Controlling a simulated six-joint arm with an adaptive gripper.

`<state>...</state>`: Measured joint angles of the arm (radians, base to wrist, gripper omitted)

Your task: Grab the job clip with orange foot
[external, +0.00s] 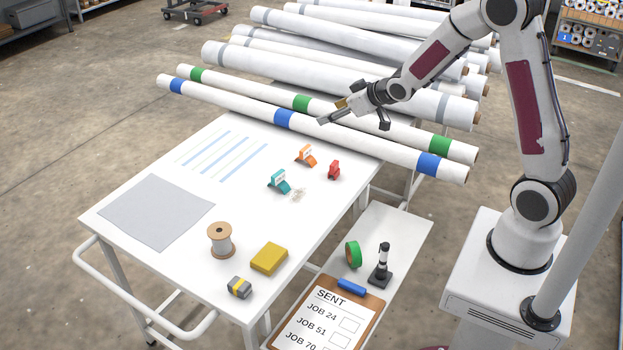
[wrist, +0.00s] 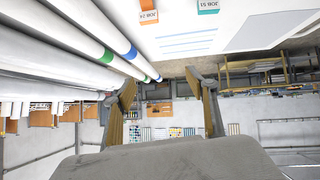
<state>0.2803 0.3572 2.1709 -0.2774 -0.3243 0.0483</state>
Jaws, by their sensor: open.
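The job clip with the orange foot (external: 306,156) stands on the white table, near its back right part. In the wrist view its orange-edged label (wrist: 148,15) reads JOB 24 and is cut off at the top edge. A clip with a teal foot (external: 279,181) stands in front of it to the left; its label (wrist: 207,7) reads JOB 51. A red clip (external: 334,170) sits to the right of the orange one. My gripper (external: 331,112) is open and empty, raised over the white rolls behind the clips. It also shows in the wrist view (wrist: 163,84).
Long white rolls with blue and green bands (external: 283,119) lie behind the table (external: 240,195). A spool (external: 220,240), a yellow block (external: 269,259) and a grey-yellow block (external: 240,287) stand at the front. Clear string or plastic bits (external: 298,195) lie beside the teal clip. A clipboard (external: 325,318) lies lower right.

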